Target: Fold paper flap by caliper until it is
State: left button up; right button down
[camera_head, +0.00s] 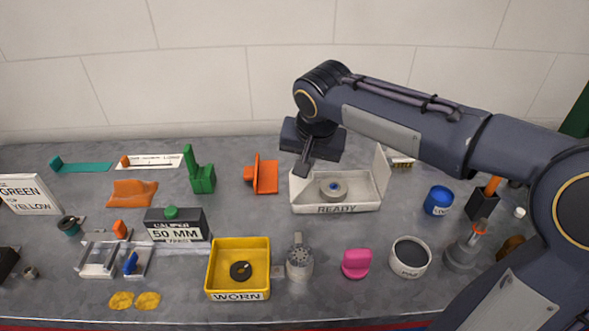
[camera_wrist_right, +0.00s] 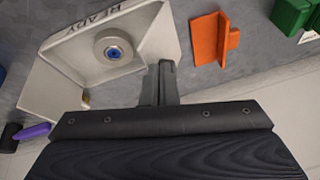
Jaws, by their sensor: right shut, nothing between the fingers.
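A dark block labelled CALIPER 50 MM (camera_head: 177,225) with a green knob stands left of centre. A flat white paper strip with print (camera_head: 150,160) lies behind it; I cannot tell whether this is the flap. A creased orange sheet (camera_head: 133,193) lies between them. My right gripper (camera_head: 303,170) is shut and empty, pointing down at the left end of the white READY tray (camera_head: 337,208). In the right wrist view, the closed fingers (camera_wrist_right: 161,75) are beside the tray wall (camera_wrist_right: 163,35); contact is unclear. My left gripper is out of view.
A grey ring (camera_head: 333,188) sits in the READY tray. An orange bracket (camera_head: 264,175) and green block (camera_head: 201,176) stand left of it. A yellow WORN bin (camera_head: 238,284), pink knob (camera_head: 356,263) and white cup (camera_head: 410,258) are in front. My right arm covers the right side.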

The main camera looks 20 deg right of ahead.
jog(key=d+f+y+b, duration=0.1)
jog(key=d+f+t+y+b, duration=0.1)
jog(key=y+b, duration=0.1)
jog(key=s+d+f+m+y+b, duration=0.1)
jog(key=d, duration=0.1)
jog(key=shift+s+d+f+t+y, duration=0.1)
jog(key=shift+t+y, duration=0.2)
jog(key=shift+s+d+f+b, duration=0.15)
jog(key=shift+d+f+b, duration=0.4)
jog(key=shift+f, duration=0.1)
jog(key=shift+s+d+f, duration=0.1)
jog(key=shift+d+f, duration=0.25)
jog(key=shift+f, duration=0.35)
